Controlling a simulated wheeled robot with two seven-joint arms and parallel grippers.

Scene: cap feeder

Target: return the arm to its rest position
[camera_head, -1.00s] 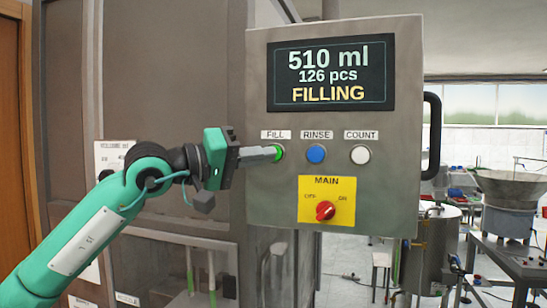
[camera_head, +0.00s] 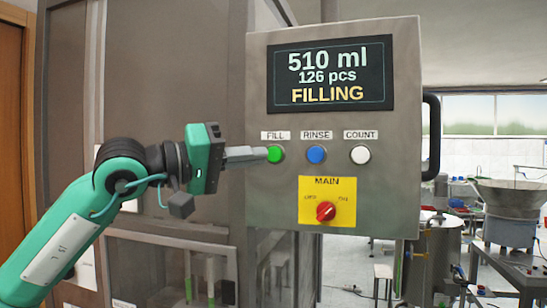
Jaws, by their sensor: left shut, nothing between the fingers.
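My left arm comes in from the lower left. My left gripper (camera_head: 262,153) is shut and empty, its fingertips just left of the green FILL button (camera_head: 275,154) on the grey control panel (camera_head: 270,210). A small gap seems to show between the tips and the button. The display (camera_head: 330,75) reads 510 ml, 126 pcs, FILLING. The blue RINSE button (camera_head: 316,155) and white COUNT button (camera_head: 360,155) sit to the right. The red MAIN knob (camera_head: 326,211) is on a yellow plate below. My right gripper is not in view.
A grey machine cabinet (camera_head: 170,70) stands behind my arm, with a glazed lower part. A black handle (camera_head: 432,137) juts from the panel's right side. A steel hopper (camera_head: 510,197) and a tank (camera_head: 440,255) stand farther back right. A brown door edge (camera_head: 10,150) is at far left.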

